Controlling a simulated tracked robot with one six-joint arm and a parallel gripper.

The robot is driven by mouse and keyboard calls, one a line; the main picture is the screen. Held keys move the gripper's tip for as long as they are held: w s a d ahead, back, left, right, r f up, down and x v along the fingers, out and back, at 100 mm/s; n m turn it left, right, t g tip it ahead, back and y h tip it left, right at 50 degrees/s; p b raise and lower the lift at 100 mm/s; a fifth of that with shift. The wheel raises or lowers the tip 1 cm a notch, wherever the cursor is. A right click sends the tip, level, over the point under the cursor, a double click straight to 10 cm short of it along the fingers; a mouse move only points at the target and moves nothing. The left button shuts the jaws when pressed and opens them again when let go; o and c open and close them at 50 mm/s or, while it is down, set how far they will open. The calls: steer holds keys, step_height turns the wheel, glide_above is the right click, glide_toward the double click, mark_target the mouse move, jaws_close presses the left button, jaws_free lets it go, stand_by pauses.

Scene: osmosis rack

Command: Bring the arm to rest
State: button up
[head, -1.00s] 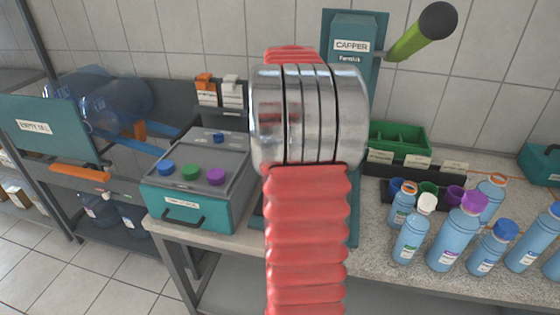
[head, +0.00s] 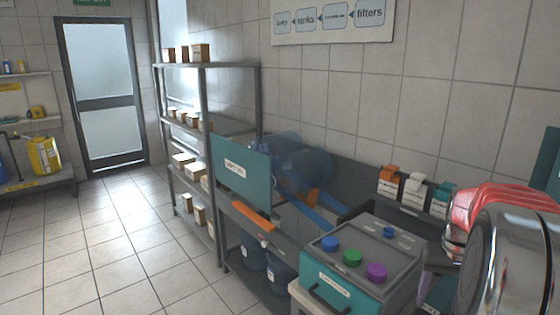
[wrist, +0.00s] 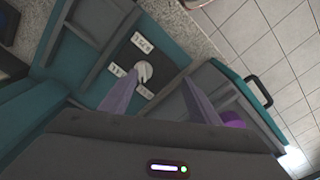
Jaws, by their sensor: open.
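My gripper (wrist: 158,88) shows in the wrist view with its two tapering fingers apart. It is open and nothing is held between the fingertips. Beyond the fingers is a teal and grey machine part with a dark plate (wrist: 124,62), white labels and a small round white piece (wrist: 143,71). I cannot tell how far the fingers are from it.
A teal and grey box (head: 346,278) with blue, green and purple buttons stands beside my arm. Left of it are a rack with large blue bottles (head: 302,165) and a metal shelf (head: 205,125) of small boxes. Open tiled floor (head: 120,240) leads to a door (head: 100,95).

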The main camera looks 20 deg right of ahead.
steer(key=s+a+r+n+t, duration=0.1)
steer(key=s+a+r+n, duration=0.1)
steer(key=a, duration=1)
steer(key=s+a+r+n+t, duration=0.2)
steer(key=a, duration=1)
steer(key=s+a+r+n+t, duration=0.2)
steer(key=a, duration=1)
steer(key=shift+s+a, duration=0.25)
steer(key=shift+r, duration=0.1)
steer(key=shift+c, duration=0.2)
